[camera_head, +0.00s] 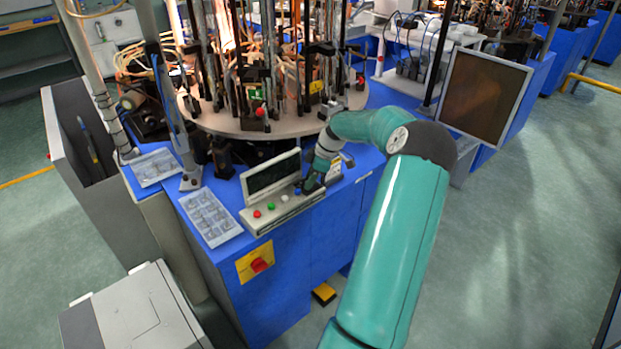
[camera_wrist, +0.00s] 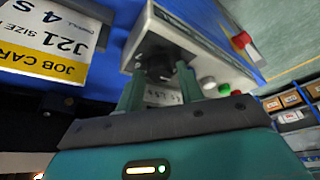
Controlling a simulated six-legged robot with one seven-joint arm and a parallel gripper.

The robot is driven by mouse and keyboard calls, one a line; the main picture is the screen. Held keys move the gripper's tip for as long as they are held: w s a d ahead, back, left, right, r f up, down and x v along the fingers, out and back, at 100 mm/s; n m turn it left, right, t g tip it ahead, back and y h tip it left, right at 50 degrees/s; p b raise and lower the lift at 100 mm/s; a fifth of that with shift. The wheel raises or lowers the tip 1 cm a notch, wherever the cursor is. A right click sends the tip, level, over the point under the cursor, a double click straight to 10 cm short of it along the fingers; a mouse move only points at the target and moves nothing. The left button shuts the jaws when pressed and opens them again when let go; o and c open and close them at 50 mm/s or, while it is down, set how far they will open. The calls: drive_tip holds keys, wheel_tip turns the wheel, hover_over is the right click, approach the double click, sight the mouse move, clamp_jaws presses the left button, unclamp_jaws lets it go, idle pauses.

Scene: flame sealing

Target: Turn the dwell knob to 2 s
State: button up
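The dwell knob (camera_wrist: 155,60) is a dark round knob on the pale control panel (camera_wrist: 204,66) in the wrist view. My gripper (camera_wrist: 159,78) has one finger on each side of the knob, and both tips appear to touch it. Small markings (camera_wrist: 165,97) sit beside the knob, too blurred and tilted to read surely, and its pointer does not show clearly. In the head view my gripper (camera_head: 311,184) is at the right end of the control panel (camera_head: 283,212), and it hides the knob there.
A yellow and white job card (camera_wrist: 42,40) by the panel reads "J21" and "4 S". Green (camera_head: 271,206) and red (camera_head: 257,213) buttons are on the panel, below a dark screen (camera_head: 271,176). A larger red switch (camera_head: 260,265) is on the blue front. A tray (camera_head: 211,217) lies left.

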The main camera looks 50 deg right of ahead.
drive_tip(key=v, duration=1.3)
drive_tip(key=shift+s+r, duration=0.15)
drive_tip(key=shift+r, duration=0.05)
drive_tip(key=w+a+r+m+g+h, duration=0.1)
drive_tip(key=w+a+r, duration=0.15)
drive_tip(key=a, duration=0.75)
drive_tip(key=w+a+r+h, duration=0.15)
drive_tip(key=a+r, duration=0.25)
drive_tip(key=a, duration=0.6)
drive_tip(key=w+a+r+m+g+h, duration=0.1)
drive_tip(key=w+a+r, duration=0.15)
drive_tip(key=a, duration=0.75)
drive_tip(key=s+a+m+t, duration=0.2)
drive_tip(key=s+a, duration=0.6)
drive_tip(key=a, duration=0.3)
drive_tip(key=s+a+r+m+t+y, duration=0.1)
drive_tip(key=s+a+m+t, duration=0.1)
drive_tip(key=s+a, duration=0.7)
drive_tip(key=shift+a+m, duration=0.3)
drive_tip(key=shift+a, duration=0.6)
drive_tip(key=shift+a, duration=0.15)
